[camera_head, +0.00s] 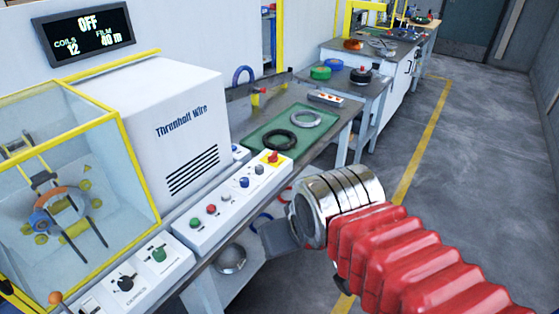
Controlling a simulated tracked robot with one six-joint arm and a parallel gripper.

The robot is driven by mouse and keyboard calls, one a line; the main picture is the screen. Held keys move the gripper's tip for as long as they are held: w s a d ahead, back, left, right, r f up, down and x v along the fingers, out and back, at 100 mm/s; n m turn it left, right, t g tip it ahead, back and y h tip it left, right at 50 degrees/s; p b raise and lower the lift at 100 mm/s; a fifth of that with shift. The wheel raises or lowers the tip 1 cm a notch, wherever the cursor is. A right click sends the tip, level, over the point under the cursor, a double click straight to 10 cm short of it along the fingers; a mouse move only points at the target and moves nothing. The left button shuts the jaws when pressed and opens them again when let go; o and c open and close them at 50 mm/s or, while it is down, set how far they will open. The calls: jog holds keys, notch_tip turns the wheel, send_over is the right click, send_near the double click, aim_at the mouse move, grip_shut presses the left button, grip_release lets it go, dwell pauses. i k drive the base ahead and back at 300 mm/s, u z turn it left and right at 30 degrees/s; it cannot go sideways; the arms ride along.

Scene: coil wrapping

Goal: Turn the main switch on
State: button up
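A red knob on a yellow plate (273,157), which looks like the main switch, sits at the far end of the white control panel (228,207). The dark display (85,33) at top left reads OFF, COILS 12, FILM 40 m. My arm comes in from the lower right, with a red ribbed sleeve and a shiny metal wrist. My gripper (279,238) points left, beside the bench edge and nearer to me than the red knob, apart from it. Only a grey finger part shows, so its opening cannot be made out.
The panel also carries green, red, blue and black knobs. A yellow-framed clear guard (75,190) encloses the wrapping ring at left, beside the white machine housing (160,130). A green mat (268,132) with a black and a grey coil lies behind the panel. Floor at right is clear.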

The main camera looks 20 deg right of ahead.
aim_at(273, 158)
jog(key=z, duration=0.4)
jog(key=i, duration=1)
